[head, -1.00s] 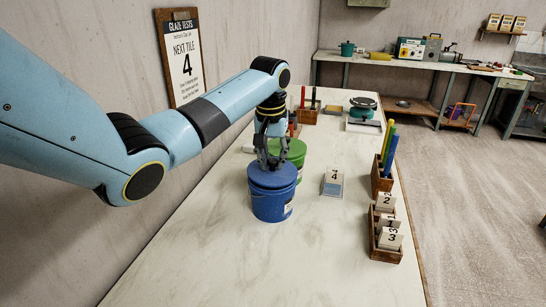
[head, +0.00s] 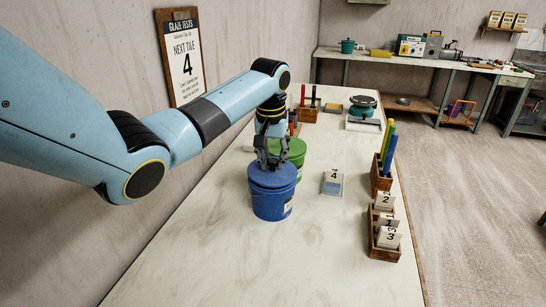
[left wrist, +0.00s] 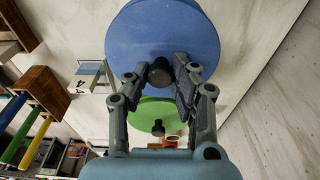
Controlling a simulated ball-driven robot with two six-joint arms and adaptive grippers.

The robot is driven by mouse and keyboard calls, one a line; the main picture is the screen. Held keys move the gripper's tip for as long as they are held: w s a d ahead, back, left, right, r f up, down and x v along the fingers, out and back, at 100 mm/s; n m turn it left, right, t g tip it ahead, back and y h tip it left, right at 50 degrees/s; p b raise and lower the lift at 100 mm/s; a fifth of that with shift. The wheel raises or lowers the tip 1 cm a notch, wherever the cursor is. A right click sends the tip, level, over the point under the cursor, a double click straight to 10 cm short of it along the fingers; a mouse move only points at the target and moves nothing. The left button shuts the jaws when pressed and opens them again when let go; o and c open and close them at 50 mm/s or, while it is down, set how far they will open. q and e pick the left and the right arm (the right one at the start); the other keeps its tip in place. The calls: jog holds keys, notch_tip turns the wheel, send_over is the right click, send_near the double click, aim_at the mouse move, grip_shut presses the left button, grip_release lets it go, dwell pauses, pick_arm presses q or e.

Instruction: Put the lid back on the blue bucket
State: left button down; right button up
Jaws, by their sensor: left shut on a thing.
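The blue bucket (head: 272,206) stands upright on the table. Its blue lid (head: 265,177) rests on top and looks level; any small gap at the rim is too small to tell. My left gripper (head: 268,165) points down over the lid, shut on the knob of the lid. In the left wrist view the left gripper (left wrist: 160,85) has its fingers at either side of the dark knob (left wrist: 160,72) at the middle of the blue lid (left wrist: 165,28). My right gripper does not show.
A green bucket (head: 297,152) with a green lid (left wrist: 155,113) stands close behind the blue bucket. A tile marked 4 (head: 332,183) lies to the right. A wooden rack of numbered tiles (head: 385,252) and a holder with coloured sticks (head: 381,180) line the right edge. The front table (head: 270,265) is clear.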

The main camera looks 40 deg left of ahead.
pick_arm(q)
jog(key=shift+f+p, duration=0.1)
jog(key=shift+p, duration=0.45)
dwell(0.6)
dwell(0.4)
jog(key=c, duration=0.6)
grip_release()
jog(key=shift+o, duration=0.2)
notch_tip(320, 180, up, 5)
jog(key=p, duration=0.6)
jog(key=shift+r+p, duration=0.3)
jog(key=shift+r, duration=0.75)
